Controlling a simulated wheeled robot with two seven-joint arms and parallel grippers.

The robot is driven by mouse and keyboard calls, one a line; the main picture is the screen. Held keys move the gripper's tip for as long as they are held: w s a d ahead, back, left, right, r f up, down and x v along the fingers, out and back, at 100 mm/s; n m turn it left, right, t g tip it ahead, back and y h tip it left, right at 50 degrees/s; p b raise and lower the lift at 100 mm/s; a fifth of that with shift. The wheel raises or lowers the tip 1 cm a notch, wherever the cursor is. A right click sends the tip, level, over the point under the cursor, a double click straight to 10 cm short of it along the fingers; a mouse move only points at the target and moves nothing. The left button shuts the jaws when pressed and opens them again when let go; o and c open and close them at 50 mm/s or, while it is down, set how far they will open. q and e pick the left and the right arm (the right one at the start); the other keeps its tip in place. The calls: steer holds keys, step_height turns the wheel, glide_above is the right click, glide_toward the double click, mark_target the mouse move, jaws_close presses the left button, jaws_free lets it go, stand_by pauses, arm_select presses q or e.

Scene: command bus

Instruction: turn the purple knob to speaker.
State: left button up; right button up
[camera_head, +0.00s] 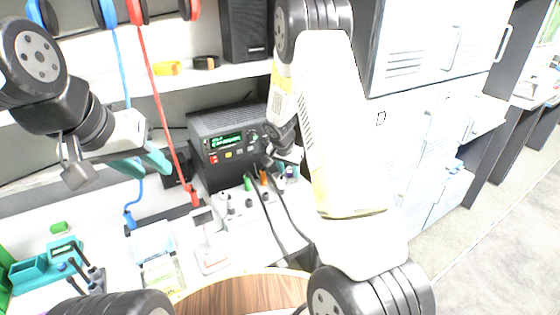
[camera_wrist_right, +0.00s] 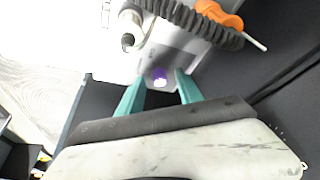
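The purple knob (camera_wrist_right: 160,76) shows in the right wrist view, on a pale grey panel, with white marks on it. It lies between the tips of my right gripper (camera_wrist_right: 160,82), whose teal fingers are apart. Gaps show on both sides of the knob; I cannot tell how far the tips are from the panel. In the head view my right gripper (camera_head: 288,168) is in front of the radio's right side, and I cannot make out the knob there. The knob's setting is not readable. My left gripper (camera_head: 143,163) is open and empty at the left, above the desk.
A black radio (camera_head: 228,146) with a green display stands at the back of the desk. An orange part and a dark coiled cord (camera_wrist_right: 190,20) lie close above my right fingers. Red and blue cables (camera_head: 158,95) hang at the left. White cabinets (camera_head: 405,140) stand at the right.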

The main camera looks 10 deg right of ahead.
jaws_close()
steer(key=shift+n, duration=0.4)
steer(key=n, duration=0.1)
steer(key=n+y, duration=0.1)
steer(key=n, duration=0.1)
steer(key=shift+s+d+n+t+y, duration=0.1)
steer(key=shift+d+n+t+y, duration=0.15)
steer(key=shift+n+t+y, duration=0.05)
steer(key=n+y, duration=0.1)
steer(key=n, duration=0.3)
steer(key=shift+d+n+y, duration=0.15)
steer(key=shift+n+y, duration=0.15)
steer(key=shift+y, duration=0.1)
steer(key=n, duration=0.2)
steer(key=n+y, duration=0.1)
steer(key=n, duration=0.1)
steer(key=shift+d+g+y, duration=0.1)
steer(key=shift+g+y, duration=0.2)
steer(key=shift+g, duration=0.1)
steer(key=shift+w+n+g+y, duration=0.1)
steer(key=shift+n+g+y, duration=0.2)
steer(key=shift+n, duration=0.95)
steer(key=shift+w+n+g+y, duration=0.1)
steer(key=shift+n+g+y, duration=0.2)
steer(key=shift+n, duration=0.95)
steer(key=shift+d, duration=0.1)
